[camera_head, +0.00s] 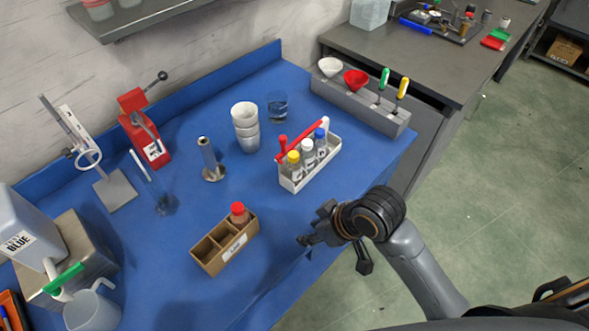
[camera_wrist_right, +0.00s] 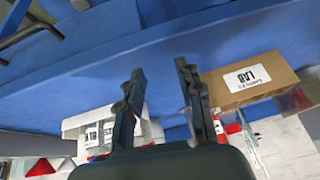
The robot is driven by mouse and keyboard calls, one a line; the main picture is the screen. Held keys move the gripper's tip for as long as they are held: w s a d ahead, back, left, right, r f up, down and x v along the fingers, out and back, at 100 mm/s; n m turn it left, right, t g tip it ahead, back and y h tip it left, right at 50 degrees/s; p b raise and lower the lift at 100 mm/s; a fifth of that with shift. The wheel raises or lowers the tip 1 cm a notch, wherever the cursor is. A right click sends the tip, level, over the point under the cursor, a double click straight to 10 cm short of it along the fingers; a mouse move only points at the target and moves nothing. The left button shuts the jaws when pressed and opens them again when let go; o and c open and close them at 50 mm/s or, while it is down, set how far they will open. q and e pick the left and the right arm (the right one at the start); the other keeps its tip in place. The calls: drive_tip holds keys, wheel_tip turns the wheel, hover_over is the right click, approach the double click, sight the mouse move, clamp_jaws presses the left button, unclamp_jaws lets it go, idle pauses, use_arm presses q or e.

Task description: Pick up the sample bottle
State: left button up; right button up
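Several small bottles are in view, and I cannot tell which one is the sample bottle. A red-capped bottle (camera_head: 239,213) stands in the end compartment of a brown divided box (camera_head: 213,262), whose other compartments look empty. A yellow-capped bottle (camera_head: 293,163), a grey-capped bottle (camera_head: 308,153) and a blue-capped bottle (camera_head: 321,141) stand in a white caddy (camera_head: 295,185) with a red handle. My right gripper (camera_head: 313,227) is at the table's front edge, apart from box and caddy. In the wrist view its fingers (camera_wrist_right: 157,95) are open and empty, the labelled box (camera_wrist_right: 245,80) beyond them. My left gripper is not in view.
White cups (camera_head: 246,128) and a glass beaker (camera_head: 277,107) stand behind the caddy. A metal cylinder (camera_head: 209,160) stands between box and cups. A grey rack (camera_head: 360,110) holds funnels and screwdrivers. The blue table (camera_head: 185,235) is clear between box and caddy.

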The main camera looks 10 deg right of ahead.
drive_tip(key=w+r+n, duration=0.1)
drive_tip(key=w+a+r+n, duration=0.1)
drive_tip(key=w, duration=0.1)
drive_tip(key=w+a+r, duration=0.1)
drive_tip(key=shift+w+r+n+g+y, duration=0.3)
drive_tip(key=shift+w+r+n+y, duration=0.1)
drive_tip(key=w+r+n, duration=0.2)
drive_tip(key=w+r, duration=0.1)
drive_tip(key=n+g, duration=0.1)
drive_tip(key=g, duration=0.1)
approach(295, 154)
drive_tip(key=shift+h, duration=0.4)
drive_tip(key=p+x, duration=0.1)
drive_tip(key=x, duration=0.2)
drive_tip(key=a+p+x, duration=0.1)
drive_tip(key=x, duration=0.3)
drive_tip(key=shift+s+f+p, duration=0.1)
drive_tip(key=shift+p, duration=0.25)
drive_tip(key=shift+a+f, duration=0.15)
drive_tip(key=shift+f, duration=0.35)
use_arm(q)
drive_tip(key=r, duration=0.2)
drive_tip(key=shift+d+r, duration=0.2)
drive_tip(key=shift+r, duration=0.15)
use_arm(e)
clamp_jaws()
